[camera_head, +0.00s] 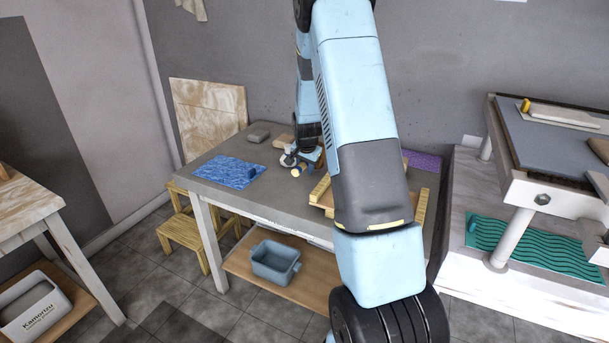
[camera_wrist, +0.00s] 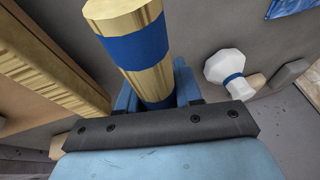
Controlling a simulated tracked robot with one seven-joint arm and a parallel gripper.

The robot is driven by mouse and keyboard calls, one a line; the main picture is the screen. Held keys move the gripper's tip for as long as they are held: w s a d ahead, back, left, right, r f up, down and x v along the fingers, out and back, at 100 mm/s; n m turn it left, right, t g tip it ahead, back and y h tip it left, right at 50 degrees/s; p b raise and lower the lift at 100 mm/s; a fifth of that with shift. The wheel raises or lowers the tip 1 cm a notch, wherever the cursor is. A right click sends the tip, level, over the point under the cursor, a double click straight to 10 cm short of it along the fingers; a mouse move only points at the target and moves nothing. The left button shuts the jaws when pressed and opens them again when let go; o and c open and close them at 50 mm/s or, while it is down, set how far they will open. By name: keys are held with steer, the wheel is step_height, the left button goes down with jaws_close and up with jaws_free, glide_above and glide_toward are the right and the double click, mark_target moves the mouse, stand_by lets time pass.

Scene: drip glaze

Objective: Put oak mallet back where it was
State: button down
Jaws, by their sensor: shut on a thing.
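A pale wooden cylinder with blue bands (camera_wrist: 130,35), which looks like the oak mallet, is held between the blue fingers of my gripper (camera_wrist: 157,92). One end of it points towards the wrist camera. In the head view its blue-banded wood end (camera_head: 297,172) shows just below my gripper (camera_head: 306,158), over the grey table (camera_head: 215,160). I cannot tell whether it touches the table. A second mallet-like tool with a white head and blue band (camera_wrist: 224,68) lies to the right in the wrist view, apart from my gripper. My arm hides part of the table.
A blue mat (camera_head: 230,172) lies on the table's left, with a grey block (camera_head: 259,133) behind it. A wooden frame (camera_head: 320,190) is close on the right, also in the wrist view (camera_wrist: 60,60). A purple mat (camera_head: 425,160) is farther right.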

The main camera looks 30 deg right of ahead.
steer(key=shift+w+f, duration=0.3)
steer(key=shift+f, duration=0.15)
step_height(320, 180, down, 3)
steer(key=shift+r, duration=0.15)
steer(key=c, duration=0.8)
jaws_free()
steer(key=shift+o, duration=0.2)
steer(key=shift+r, duration=0.1)
